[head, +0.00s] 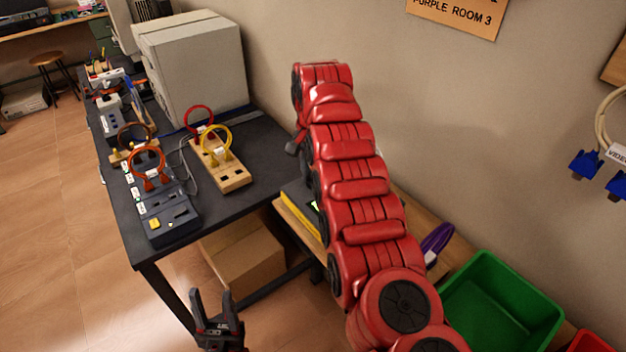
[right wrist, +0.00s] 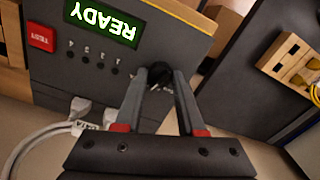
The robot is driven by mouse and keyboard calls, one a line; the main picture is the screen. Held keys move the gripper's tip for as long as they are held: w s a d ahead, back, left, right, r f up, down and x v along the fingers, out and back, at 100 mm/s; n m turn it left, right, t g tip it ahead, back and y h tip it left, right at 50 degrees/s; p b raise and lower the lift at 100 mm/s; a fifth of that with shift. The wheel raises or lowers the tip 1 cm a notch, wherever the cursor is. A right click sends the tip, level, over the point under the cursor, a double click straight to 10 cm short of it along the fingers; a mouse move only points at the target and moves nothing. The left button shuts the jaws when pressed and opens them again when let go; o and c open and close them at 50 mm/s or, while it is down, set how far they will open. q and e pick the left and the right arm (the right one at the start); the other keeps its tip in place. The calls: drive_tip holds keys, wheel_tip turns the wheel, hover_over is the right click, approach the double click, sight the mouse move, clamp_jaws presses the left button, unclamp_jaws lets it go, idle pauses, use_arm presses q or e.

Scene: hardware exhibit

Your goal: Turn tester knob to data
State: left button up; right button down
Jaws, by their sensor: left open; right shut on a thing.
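The tester (right wrist: 60,75) fills the left of the right wrist view as a grey panel, upside down, with a lit green READY display (right wrist: 103,22) and a red TEST button (right wrist: 41,37). My right gripper (right wrist: 161,76) is shut on the black tester knob (right wrist: 158,70), which sits between its fingertips. The knob's pointer and setting marks cannot be made out. In the head view my red right arm covers most of the tester (head: 297,203). My left gripper (head: 215,312) is open and empty at the bottom, in front of the dark table.
White cables (right wrist: 75,118) plug into the tester panel near my right gripper. The dark table (head: 215,217) carries a beige computer case (head: 195,65), cable boards and a grey device (head: 170,215). A green bin (head: 500,300) stands at right. A cardboard box (head: 245,262) is under the table.

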drive_tip(key=m, duration=0.2)
drive_tip(key=shift+m, duration=1.8)
drive_tip(key=c, duration=0.5)
unclamp_jaws()
